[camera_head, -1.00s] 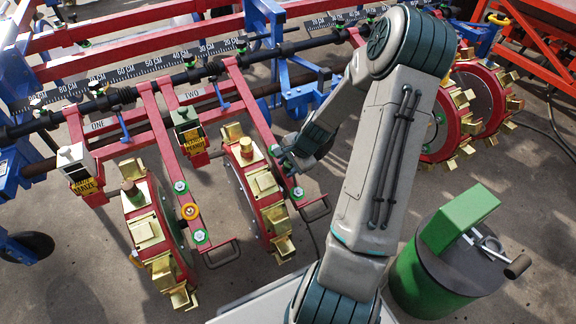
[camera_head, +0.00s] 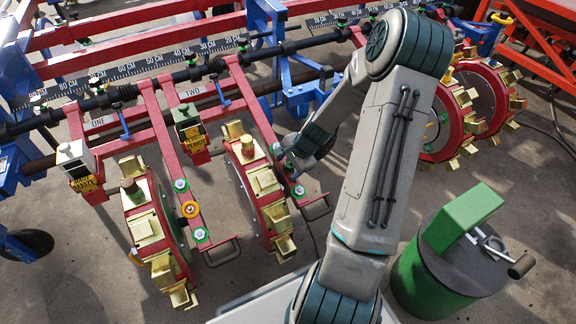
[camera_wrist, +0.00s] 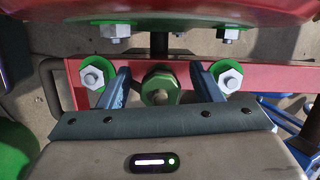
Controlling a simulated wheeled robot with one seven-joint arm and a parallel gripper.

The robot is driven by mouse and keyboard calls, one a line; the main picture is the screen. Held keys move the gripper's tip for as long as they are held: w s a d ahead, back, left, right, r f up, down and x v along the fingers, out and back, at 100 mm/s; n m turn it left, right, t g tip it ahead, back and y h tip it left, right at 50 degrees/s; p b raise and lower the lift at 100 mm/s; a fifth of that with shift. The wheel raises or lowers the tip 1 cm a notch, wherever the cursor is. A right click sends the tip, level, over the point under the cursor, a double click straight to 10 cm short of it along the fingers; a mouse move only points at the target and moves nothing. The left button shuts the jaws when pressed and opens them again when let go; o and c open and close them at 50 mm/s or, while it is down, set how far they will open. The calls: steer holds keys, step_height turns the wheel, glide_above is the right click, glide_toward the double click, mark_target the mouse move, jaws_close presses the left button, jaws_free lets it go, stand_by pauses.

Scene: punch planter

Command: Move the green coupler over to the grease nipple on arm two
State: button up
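In the wrist view, the green coupler (camera_wrist: 160,86) with a brass-coloured centre stands at the red bar (camera_wrist: 180,72), between two hex bolts on green washers. My gripper (camera_wrist: 160,68) has a finger on each side of it, with visible gaps to both, so it is open around it. Whether a nipple lies under the coupler is hidden. In the head view, arm two (camera_head: 252,105) is the red arm by the TWO plate (camera_head: 193,92). My gripper is at its lower end, small and partly covered by my wrist.
Arm one (camera_head: 165,150) stands to the left, with an orange ring (camera_head: 190,209) between bolts. Wheels with brass cups (camera_head: 262,185) flank the arms. A green drum (camera_head: 430,280) with a handle stands at the lower right. Concrete floor is open in front.

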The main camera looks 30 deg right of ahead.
steer(key=p+v, duration=0.6)
steer(key=v, duration=0.8)
steer(key=s+a+r+n+h+p, duration=0.1)
steer(key=s+a+r+n+p, duration=0.4)
steer(key=r+p, duration=0.5)
steer(key=s+a+r+n+h+p, duration=0.1)
steer(key=s+a+r+n+p, duration=0.4)
steer(key=r+p, duration=0.6)
steer(key=s+a+r+n+g+h+p, duration=0.1)
steer(key=s+a+r+n+p, duration=0.4)
steer(key=r, duration=2.4)
steer(key=s+a+p, duration=0.1)
steer(key=a+p, duration=0.1)
steer(key=p, duration=0.4)
steer(key=shift+r+n, duration=0.3)
